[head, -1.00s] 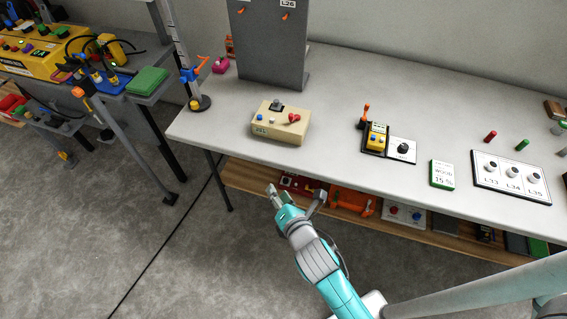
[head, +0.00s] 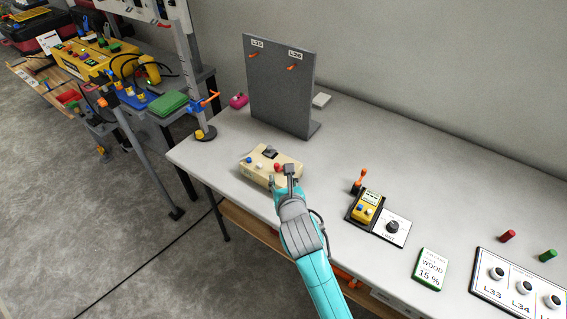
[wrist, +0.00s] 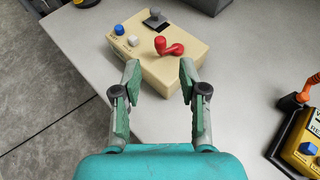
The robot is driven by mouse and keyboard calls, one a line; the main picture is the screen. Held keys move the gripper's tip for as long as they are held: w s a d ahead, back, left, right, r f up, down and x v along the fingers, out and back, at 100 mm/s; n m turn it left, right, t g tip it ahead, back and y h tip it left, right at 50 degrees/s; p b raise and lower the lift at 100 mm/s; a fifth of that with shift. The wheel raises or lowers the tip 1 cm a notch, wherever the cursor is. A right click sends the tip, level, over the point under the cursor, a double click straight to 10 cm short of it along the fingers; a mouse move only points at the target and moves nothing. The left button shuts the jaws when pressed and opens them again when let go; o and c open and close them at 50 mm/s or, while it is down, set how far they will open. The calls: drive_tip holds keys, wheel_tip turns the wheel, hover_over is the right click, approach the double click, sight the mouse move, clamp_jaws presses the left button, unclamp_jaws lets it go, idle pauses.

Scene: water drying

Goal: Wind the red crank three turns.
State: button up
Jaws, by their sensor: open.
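The red crank (wrist: 168,47) sits on top of a beige box (wrist: 184,70) on the grey-white table. In the head view the crank (head: 279,167) shows just beyond my fingertips, and part of the beige box (head: 252,172) is hidden by my gripper. My gripper (wrist: 158,78) is open and empty. Its two fingers point at the near side of the box, with the crank ahead and between them in the wrist view. Whether a finger touches the box I cannot tell.
The box also bears a blue button (wrist: 119,30), a white button (wrist: 133,41) and a dark switch (wrist: 155,18). A grey upright panel (head: 280,85) stands behind it. A yellow device with an orange lever (head: 361,180) stands to the right. Bare table lies between.

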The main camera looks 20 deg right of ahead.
sight(277, 165)
drive_tip(key=x, duration=1)
drive_tip(key=shift+w+d, duration=0.1)
drive_tip(key=shift+w, duration=0.05)
drive_tip(key=shift+c, duration=0.2)
clamp_jaws()
